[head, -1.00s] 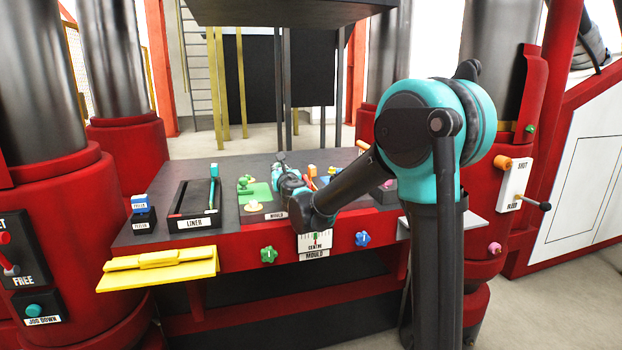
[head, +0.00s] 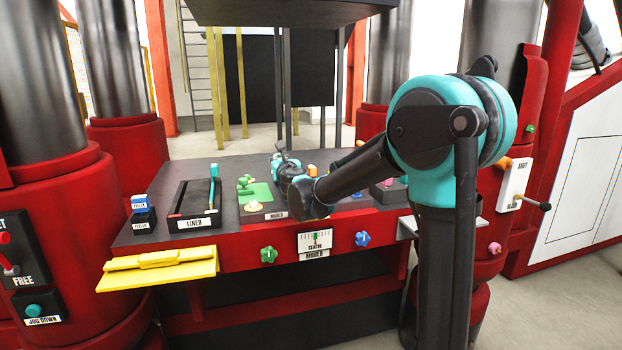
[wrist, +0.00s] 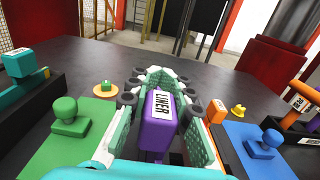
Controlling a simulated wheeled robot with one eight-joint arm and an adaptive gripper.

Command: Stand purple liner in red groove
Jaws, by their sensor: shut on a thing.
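The purple liner (wrist: 158,118), a block with a white LINER label on top, stands between the two green-white fingers of my gripper (wrist: 160,95) in the wrist view. My gripper is shut on it, above the dark bench. In the head view my gripper (head: 283,163) is small over the far middle of the bench, by the green mould plate, and the purple liner is hidden there. The liner's lower end is hidden in the wrist view.
A green plate (wrist: 48,155) with a green knob lies left of my gripper. A blue plate (wrist: 255,165) with a blue knob (wrist: 270,144) and an orange block (wrist: 217,112) lie right. The black LINER tray (head: 174,217) is at the bench's left. A yellow shelf (head: 120,278) juts out in front.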

